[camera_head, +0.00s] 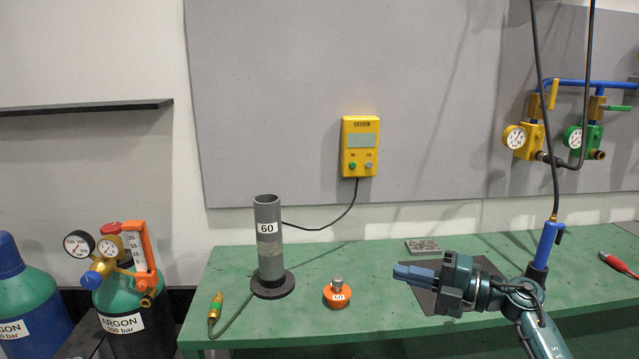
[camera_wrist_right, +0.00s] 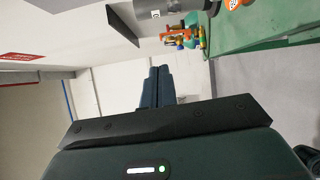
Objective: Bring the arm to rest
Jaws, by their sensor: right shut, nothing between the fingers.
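My right gripper (camera_head: 416,273) is held above the right half of the green bench, with its blue fingers pointing left. The fingers are together and hold nothing. In the right wrist view the shut blue fingers (camera_wrist_right: 158,86) point away from the camera, with open space around their tips. My right arm comes in from the bottom right. My left gripper is in neither view.
The green bench (camera_head: 225,313) bears a grey tube marked 60 (camera_head: 268,240), an orange-based weight (camera_head: 338,293) and a blue-handled torch (camera_head: 547,246). A dark mat (camera_head: 425,301) lies under my gripper. Argon cylinders (camera_head: 125,322) stand left. A yellow oxygen box (camera_head: 360,147) hangs behind.

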